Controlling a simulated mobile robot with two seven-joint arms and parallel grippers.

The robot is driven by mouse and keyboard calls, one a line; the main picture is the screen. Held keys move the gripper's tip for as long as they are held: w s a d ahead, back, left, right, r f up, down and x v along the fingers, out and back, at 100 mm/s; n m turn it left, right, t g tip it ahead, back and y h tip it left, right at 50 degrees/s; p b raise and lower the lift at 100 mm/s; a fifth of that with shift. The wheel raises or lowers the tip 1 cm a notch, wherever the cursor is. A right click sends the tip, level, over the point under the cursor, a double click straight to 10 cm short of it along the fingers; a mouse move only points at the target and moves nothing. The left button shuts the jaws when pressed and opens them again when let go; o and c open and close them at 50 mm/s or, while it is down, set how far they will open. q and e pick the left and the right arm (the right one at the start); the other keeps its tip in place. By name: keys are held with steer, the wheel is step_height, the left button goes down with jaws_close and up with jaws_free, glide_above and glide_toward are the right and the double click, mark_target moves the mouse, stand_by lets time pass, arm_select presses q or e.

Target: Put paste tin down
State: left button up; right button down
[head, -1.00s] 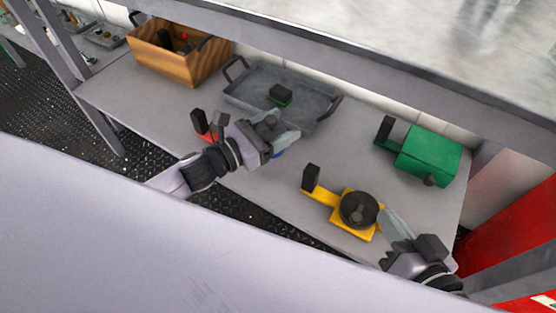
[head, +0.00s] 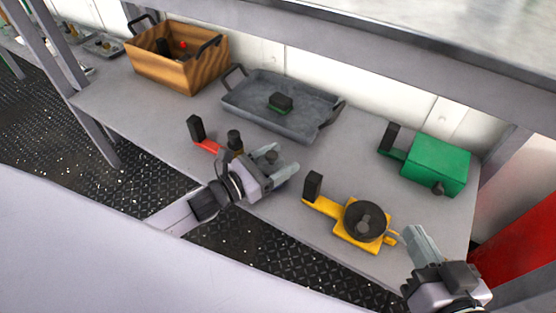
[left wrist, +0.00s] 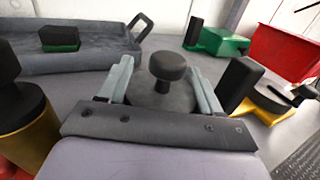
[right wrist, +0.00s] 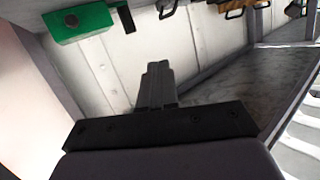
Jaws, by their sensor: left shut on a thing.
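My left gripper (head: 283,168) is over the front part of the shelf, between the red-handled tool and the yellow tool. It is shut on a dark grey round tin with a black knob on top, taken to be the paste tin (left wrist: 166,92). The tin sits upright between the two fingers in the left wrist view; its knob also shows in the head view (head: 270,156). Its underside is hidden, so I cannot tell whether it touches the shelf. My right gripper (head: 412,238) is shut and empty, close to the right side of the yellow tool.
The shelf (head: 150,125) holds a wooden crate (head: 190,72), a grey tray (head: 245,100) with a green-and-black block (head: 281,103), a red-handled tool (head: 207,146), a yellow tool (head: 322,206) and a green box (head: 437,165). Bare shelf lies between tray and yellow tool. A worktop overhangs the back.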

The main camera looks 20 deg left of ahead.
arm_select(q)
steer(key=o, duration=1.2)
steer(key=shift+f, duration=0.1)
steer(key=p+v, duration=0.3)
steer(key=v, duration=0.8)
steer(key=shift+s+a, duration=0.1)
steer(key=shift+s, duration=0.1)
steer(key=shift+s+a, duration=0.15)
steer(key=shift+s, duration=0.05)
arm_select(e)
steer(key=shift+w+a+f+m+g+y, duration=0.15)
steer(key=shift+a+m+g, duration=0.15)
steer(key=shift+a, duration=0.15)
steer(key=shift+w+a+r+m+g+y, duration=0.1)
steer(key=shift+a+m+g+y, duration=0.1)
steer(key=shift+a+g, duration=0.15)
steer(key=shift+s, duration=0.1)
